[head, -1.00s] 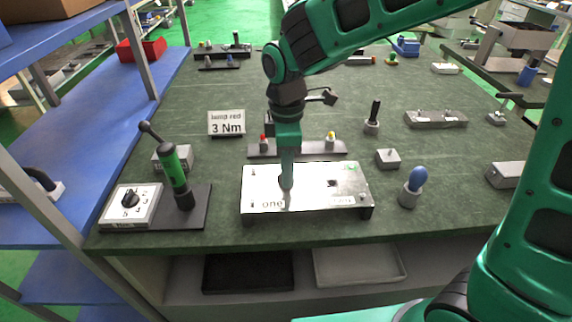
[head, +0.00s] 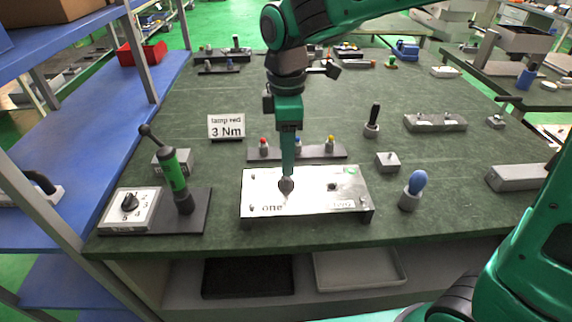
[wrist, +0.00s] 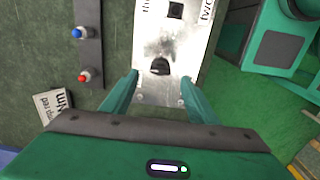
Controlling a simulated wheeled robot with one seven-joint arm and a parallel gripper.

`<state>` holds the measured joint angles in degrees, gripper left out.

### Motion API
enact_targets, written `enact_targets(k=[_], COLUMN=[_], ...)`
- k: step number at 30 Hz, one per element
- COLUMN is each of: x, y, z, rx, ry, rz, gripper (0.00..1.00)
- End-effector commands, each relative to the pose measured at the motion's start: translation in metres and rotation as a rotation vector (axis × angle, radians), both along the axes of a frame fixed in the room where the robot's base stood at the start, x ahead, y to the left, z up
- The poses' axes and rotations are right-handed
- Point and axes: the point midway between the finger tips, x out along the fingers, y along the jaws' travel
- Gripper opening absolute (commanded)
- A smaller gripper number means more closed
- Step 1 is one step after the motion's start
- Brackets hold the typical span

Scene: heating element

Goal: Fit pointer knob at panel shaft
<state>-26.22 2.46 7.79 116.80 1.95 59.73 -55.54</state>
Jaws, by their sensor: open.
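The pale metal panel (head: 307,201) lies near the table's front edge, with printed labels "one" at left and "two" at right. A dark pointer knob (head: 286,186) sits on the panel at the "one" side; it also shows in the wrist view (wrist: 160,66). A dark square spot (head: 332,187) is at the "two" side, also in the wrist view (wrist: 176,10); I cannot tell if it is a hole or a part. My gripper (head: 287,174) is just above the knob. In the wrist view my fingers (wrist: 159,82) are apart and empty, with the knob beyond and between them.
A strip with red, blue and yellow-topped pieces (head: 315,153) stands behind the panel. A green-handled tool (head: 175,172) and a numbered dial box (head: 130,209) are at left. A blue-topped piece (head: 416,184) stands right of the panel. A sign (head: 227,127) reads 3 Nm.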

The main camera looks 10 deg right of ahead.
Motion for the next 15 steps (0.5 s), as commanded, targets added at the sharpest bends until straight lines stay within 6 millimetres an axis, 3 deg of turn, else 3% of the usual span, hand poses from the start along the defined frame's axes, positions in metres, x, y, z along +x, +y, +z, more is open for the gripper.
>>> enact_targets(k=[6, 15], x=[0.0, 0.0], y=[0.0, 0.0], z=[0.032, 0.041], rx=[0.001, -0.001], ry=[-0.001, 0.001], rz=[0.0, 0.0], gripper=[0.54, 0.54])
